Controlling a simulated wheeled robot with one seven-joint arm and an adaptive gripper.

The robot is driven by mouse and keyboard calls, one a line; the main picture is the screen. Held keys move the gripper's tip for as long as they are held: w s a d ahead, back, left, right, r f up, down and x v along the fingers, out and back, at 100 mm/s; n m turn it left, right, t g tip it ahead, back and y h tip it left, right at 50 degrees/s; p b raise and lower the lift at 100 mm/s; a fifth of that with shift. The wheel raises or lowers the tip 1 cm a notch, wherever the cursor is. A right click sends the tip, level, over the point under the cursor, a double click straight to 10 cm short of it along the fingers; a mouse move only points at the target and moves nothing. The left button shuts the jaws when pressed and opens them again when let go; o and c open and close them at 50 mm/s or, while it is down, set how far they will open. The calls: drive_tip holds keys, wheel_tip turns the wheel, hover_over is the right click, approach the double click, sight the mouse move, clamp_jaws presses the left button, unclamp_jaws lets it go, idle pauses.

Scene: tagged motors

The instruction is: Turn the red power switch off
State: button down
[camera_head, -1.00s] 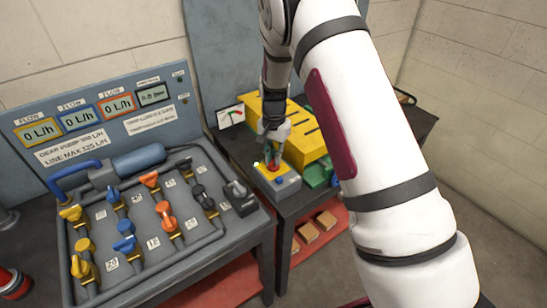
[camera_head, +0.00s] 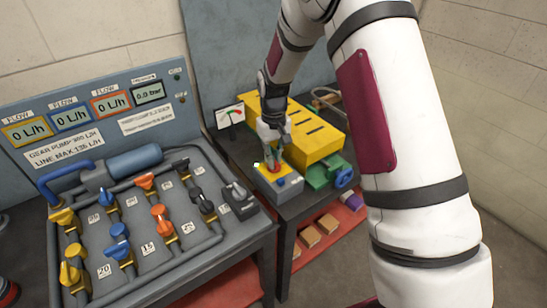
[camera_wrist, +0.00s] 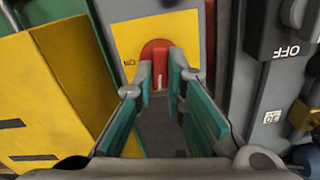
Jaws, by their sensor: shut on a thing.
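The red power switch (camera_wrist: 157,48) is a red rounded knob on a yellow plate (camera_wrist: 186,27) on a small grey box. In the head view this grey box (camera_head: 289,186) stands on the dark side table, and a small green light (camera_head: 257,164) glows at its left edge. My gripper (camera_head: 274,166) reaches down onto the switch from above and hides most of it there. In the wrist view my gripper's green-padded fingers (camera_wrist: 160,78) are closed in on either side of the switch's knob. The exact contact is partly hidden by the fingertips.
A gauge (camera_head: 230,116) stands behind. The pipe panel (camera_head: 140,222) with several coloured valves lies left. In the wrist view a black OFF-marked switch (camera_wrist: 283,28) is close by.

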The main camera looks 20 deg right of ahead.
drive_tip(key=shift+n, duration=0.9)
drive_tip(key=c, duration=1.6)
unclamp_jaws()
drive_tip(key=shift+c, duration=0.2)
wheel_tip(320, 180, up, 12)
